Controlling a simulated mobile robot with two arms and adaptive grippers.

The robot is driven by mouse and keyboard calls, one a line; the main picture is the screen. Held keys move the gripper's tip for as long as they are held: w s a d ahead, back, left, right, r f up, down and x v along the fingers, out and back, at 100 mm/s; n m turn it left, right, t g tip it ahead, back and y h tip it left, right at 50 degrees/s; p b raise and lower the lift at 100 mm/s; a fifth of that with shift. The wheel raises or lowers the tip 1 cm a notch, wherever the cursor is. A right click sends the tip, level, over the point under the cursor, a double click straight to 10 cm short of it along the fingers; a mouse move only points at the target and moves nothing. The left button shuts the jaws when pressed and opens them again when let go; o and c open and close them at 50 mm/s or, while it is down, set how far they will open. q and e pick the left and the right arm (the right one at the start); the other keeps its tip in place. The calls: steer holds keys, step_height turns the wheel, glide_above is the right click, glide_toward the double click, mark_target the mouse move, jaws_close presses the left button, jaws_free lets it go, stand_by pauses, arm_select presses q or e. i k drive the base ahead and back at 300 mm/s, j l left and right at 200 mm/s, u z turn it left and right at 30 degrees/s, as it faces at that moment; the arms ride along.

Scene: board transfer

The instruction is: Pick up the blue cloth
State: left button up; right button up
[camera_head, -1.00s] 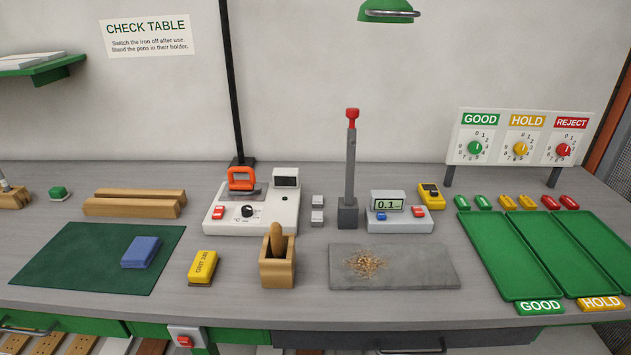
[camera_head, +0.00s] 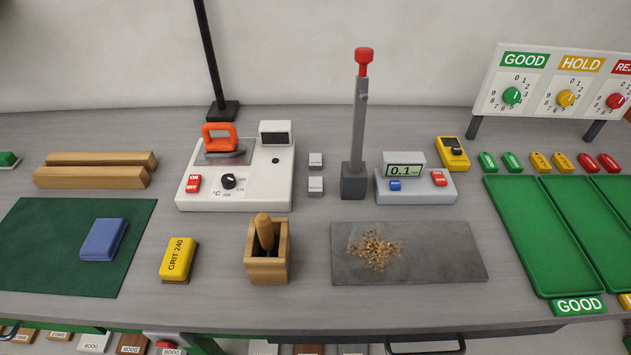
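The blue cloth (camera_head: 104,239) is a small folded block with a flat top. It lies on the right part of a dark green mat (camera_head: 40,225) at the left of the table. Nothing covers it. Neither of my grippers shows in the head view.
A yellow GRIT 240 block (camera_head: 178,259) lies right of the mat, then a wooden holder (camera_head: 268,268) with a handle in it. Behind are two wooden bars (camera_head: 92,178) and a white station (camera_head: 276,186) with an orange-handled iron (camera_head: 221,139). A grey slab (camera_head: 440,262) bears shavings.

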mark_target(104, 239)
steer(key=u, duration=1.45)
steer(key=z, duration=1.45)
steer(key=u, duration=1.45)
steer(key=i+j+z, duration=0.1)
steer(key=j+z, duration=0.3)
steer(key=j, duration=0.5)
